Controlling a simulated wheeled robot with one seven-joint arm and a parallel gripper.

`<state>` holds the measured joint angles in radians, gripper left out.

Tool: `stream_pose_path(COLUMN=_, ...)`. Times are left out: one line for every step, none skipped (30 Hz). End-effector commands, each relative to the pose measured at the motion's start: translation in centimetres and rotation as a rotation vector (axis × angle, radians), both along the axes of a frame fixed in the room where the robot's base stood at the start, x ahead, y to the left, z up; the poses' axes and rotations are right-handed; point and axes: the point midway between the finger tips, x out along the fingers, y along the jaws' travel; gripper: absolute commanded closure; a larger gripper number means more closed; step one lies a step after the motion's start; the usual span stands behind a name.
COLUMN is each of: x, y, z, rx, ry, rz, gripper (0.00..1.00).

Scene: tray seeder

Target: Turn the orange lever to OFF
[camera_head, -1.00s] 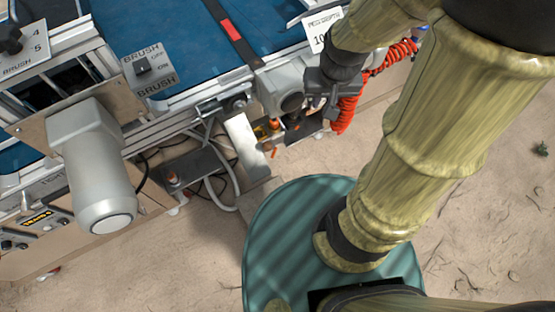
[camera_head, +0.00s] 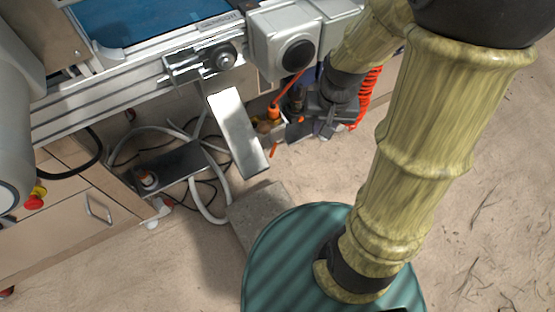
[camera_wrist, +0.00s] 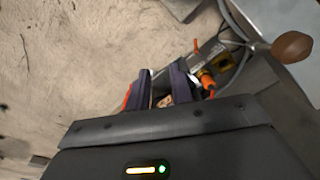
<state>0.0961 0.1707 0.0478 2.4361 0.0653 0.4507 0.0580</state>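A small thin orange lever (camera_head: 274,150) shows low beside the machine, under the conveyor's edge. It also shows in the wrist view (camera_wrist: 196,46), beyond my fingers and to the right of them. A thicker orange fitting (camera_head: 273,112) sits just above it in the head view and close to my right finger in the wrist view (camera_wrist: 206,80). My gripper (camera_head: 299,120) is to the right of the lever, apart from it. In the wrist view my gripper (camera_wrist: 158,84) has its fingers spread, with nothing clearly held. Any OFF marking is not readable.
A pale metal plate (camera_head: 238,132) stands left of the lever. A grey motor housing (camera_head: 283,42) hangs above. A red coiled hose (camera_head: 370,90) is right of my gripper. Cables and a grey block (camera_head: 260,210) lie below. In the wrist view, a brown knob (camera_wrist: 292,47) is at right.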

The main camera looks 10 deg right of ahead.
Motion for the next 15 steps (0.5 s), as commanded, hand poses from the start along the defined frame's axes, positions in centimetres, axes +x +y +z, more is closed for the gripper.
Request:
stream_pose_path(x=0.3, y=-0.1, z=-2.5, rx=0.006, ry=0.013, rz=-0.015, gripper=0.78)
stream_pose_path(x=0.4, y=-0.1, z=-3.3, rx=0.011, ry=0.021, rz=-0.025, gripper=0.78)
stream_pose_path(x=0.6, y=-0.2, z=-4.2, rx=0.017, ry=0.032, rz=-0.038, gripper=0.78)
stream_pose_path(x=0.8, y=-0.3, z=-5.0, rx=0.022, ry=0.045, rz=-0.051, gripper=0.78)
stream_pose_path(x=1.0, y=-0.4, z=-5.8, rx=0.028, ry=0.058, rz=-0.065, gripper=0.78)
stream_pose_path(x=1.3, y=-0.5, z=-6.9, rx=0.038, ry=0.078, rz=-0.087, gripper=0.78)
stream_pose_path(x=1.6, y=-0.6, z=-7.6, rx=0.048, ry=0.095, rz=-0.107, gripper=0.78)
stream_pose_path(x=1.8, y=-0.7, z=-8.2, rx=0.059, ry=0.114, rz=-0.128, gripper=0.78)
stream_pose_path(x=2.1, y=-0.8, z=-8.9, rx=0.072, ry=0.136, rz=-0.151, gripper=0.78)
stream_pose_path(x=2.3, y=-0.9, z=-9.3, rx=0.081, ry=0.154, rz=-0.170, gripper=0.78)
stream_pose_path(x=2.6, y=-1.0, z=-9.7, rx=0.092, ry=0.168, rz=-0.189, gripper=0.78)
stream_pose_path(x=2.8, y=-1.1, z=-10.3, rx=0.106, ry=0.192, rz=-0.215, gripper=0.78)
stream_pose_path(x=3.1, y=-1.2, z=-10.7, rx=0.116, ry=0.208, rz=-0.233, gripper=0.78)
stream_pose_path(x=3.3, y=-1.2, z=-11.2, rx=0.127, ry=0.225, rz=-0.251, gripper=0.78)
stream_pose_path(x=3.6, y=-1.4, z=-11.8, rx=0.145, ry=0.249, rz=-0.280, gripper=0.78)
